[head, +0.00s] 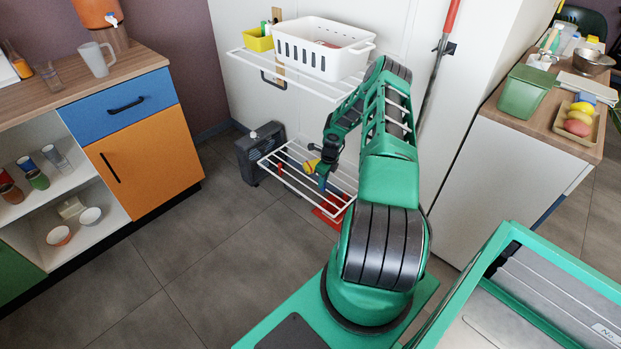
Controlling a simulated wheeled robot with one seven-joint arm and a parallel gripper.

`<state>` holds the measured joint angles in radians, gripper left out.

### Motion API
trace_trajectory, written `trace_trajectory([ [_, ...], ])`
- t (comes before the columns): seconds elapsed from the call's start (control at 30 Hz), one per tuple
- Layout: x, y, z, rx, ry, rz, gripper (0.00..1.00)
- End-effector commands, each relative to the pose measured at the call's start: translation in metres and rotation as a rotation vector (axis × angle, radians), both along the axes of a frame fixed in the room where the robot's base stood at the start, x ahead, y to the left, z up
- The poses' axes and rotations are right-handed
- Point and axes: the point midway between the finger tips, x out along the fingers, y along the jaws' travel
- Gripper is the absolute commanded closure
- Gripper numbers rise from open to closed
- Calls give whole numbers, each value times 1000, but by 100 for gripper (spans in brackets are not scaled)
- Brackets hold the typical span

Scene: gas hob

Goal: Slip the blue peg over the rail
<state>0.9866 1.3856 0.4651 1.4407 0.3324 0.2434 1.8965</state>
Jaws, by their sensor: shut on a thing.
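My arm reaches out to the lower white wire rack (345,183), whose front and cross bars are the rails in view. My gripper (319,176) is small in the head view, at the rack's middle. It is shut on a small blue thing that looks like the blue peg (322,184). The peg hangs down close to the rack's wires. I cannot tell whether it touches a rail or sits around one. A small yellow piece (311,166) shows beside the gripper. My arm hides part of the rack's right side.
An upper wire rack holds a white basket (322,47) and a yellow box (258,40). A dark grey appliance (260,150) stands left of the lower rack. A red thing (330,211) lies below it. Cabinets stand left and right; the floor between is clear.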

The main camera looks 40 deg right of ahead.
Motion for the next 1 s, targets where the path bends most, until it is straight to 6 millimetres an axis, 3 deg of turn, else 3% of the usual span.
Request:
trace_trajectory([
  [0.2,11,-13,-1,11,-12,-163,100],
  [0.6,23,2,-7,12,-12,-152,100],
  [1.0,22,3,-25,11,-11,-150,100],
])
